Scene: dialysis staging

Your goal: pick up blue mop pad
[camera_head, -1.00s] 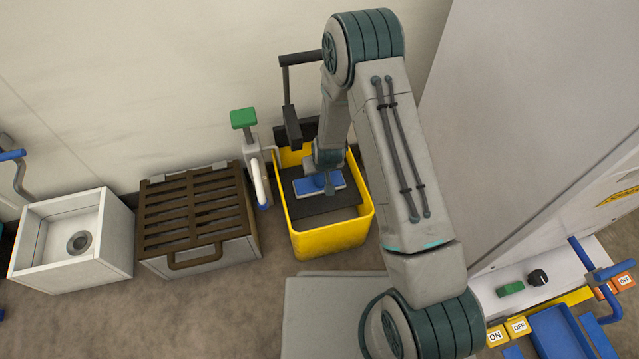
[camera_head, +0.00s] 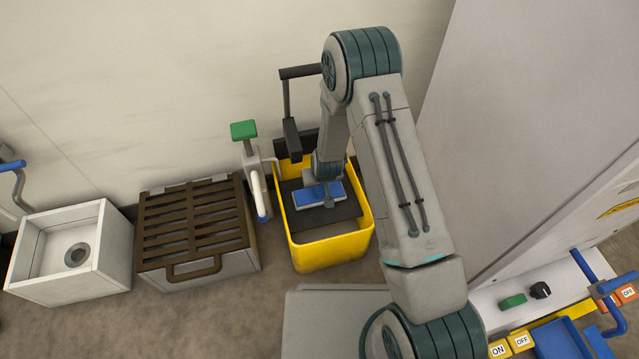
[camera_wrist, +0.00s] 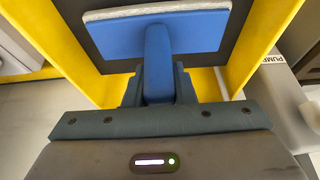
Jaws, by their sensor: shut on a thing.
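The blue mop pad (camera_head: 319,194) is a flat blue block with a pale edge, over the dark plate in the yellow bucket (camera_head: 332,250). In the wrist view the pad (camera_wrist: 198,33) has a blue upright grip piece, and my gripper (camera_wrist: 158,88) is shut on that piece. In the head view my gripper (camera_head: 326,181) comes down from above and hides part of the pad. I cannot tell whether the pad touches the dark plate (camera_head: 325,217) or hangs just above it.
A black press handle (camera_head: 291,139) rises at the bucket's back left. A green-topped dispenser (camera_head: 244,131) and a brown-slatted box (camera_head: 197,221) stand to the left, then a white basin (camera_head: 70,255). A tall grey cabinet (camera_head: 530,110) stands close on the right.

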